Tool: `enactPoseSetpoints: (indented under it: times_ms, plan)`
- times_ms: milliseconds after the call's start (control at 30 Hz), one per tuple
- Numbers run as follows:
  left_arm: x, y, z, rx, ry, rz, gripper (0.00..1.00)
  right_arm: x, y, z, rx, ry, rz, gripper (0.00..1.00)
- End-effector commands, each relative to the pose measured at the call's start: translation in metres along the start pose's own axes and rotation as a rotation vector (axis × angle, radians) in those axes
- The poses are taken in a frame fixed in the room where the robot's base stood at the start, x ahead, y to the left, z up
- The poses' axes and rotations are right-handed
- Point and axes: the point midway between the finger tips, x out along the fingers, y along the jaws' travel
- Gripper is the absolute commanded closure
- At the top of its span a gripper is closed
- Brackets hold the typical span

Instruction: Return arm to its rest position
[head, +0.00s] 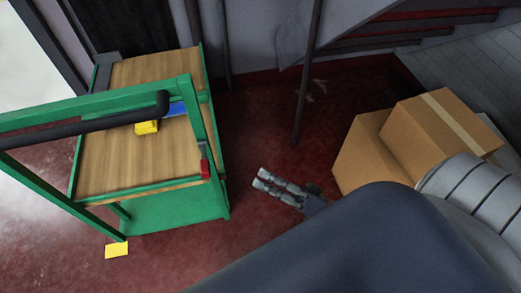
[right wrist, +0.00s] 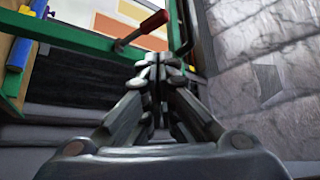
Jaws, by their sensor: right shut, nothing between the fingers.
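My right gripper (head: 262,181) is shut and empty in the head view, held over the dark red floor to the right of the green cart. It also shows in the right wrist view (right wrist: 155,65), its two fingers pressed together and pointing away from the camera. Part of my right arm fills the lower right of the head view. My left gripper does not show in either view.
A green cart (head: 165,211) with wooden decks stands at the left, carrying a yellow item (head: 147,127) and a blue item (head: 177,108). Cardboard boxes (head: 430,135) are at the right. A thin dark pole (head: 306,85) rises behind the gripper. A yellow piece (head: 116,250) lies on the floor.

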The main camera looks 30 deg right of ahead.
Motion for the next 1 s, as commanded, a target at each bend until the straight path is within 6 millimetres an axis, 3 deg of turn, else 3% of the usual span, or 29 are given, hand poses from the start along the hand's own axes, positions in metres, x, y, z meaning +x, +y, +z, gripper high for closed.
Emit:
enactPoseSetpoints:
  times_ms: [467,567,667,733,900,1000]
  plan:
    - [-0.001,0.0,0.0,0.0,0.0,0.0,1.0,-0.001,0.007,0.001,-0.019,-0.002,0.024,1.0]
    - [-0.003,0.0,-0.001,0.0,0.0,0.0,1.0,-0.007,0.038,0.007,-0.097,-0.017,0.123,1.0]
    - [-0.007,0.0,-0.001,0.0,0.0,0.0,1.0,-0.027,0.093,0.019,-0.23,-0.059,0.309,1.0]
    - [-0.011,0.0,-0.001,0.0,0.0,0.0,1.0,-0.051,0.138,0.031,-0.332,-0.116,0.472,1.0]
    - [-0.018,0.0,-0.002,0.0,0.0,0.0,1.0,-0.137,0.226,0.076,-0.509,-0.337,0.856,1.0]
    - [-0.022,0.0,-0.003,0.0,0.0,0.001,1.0,-0.197,0.255,0.114,-0.555,-0.517,1.049,1.0]
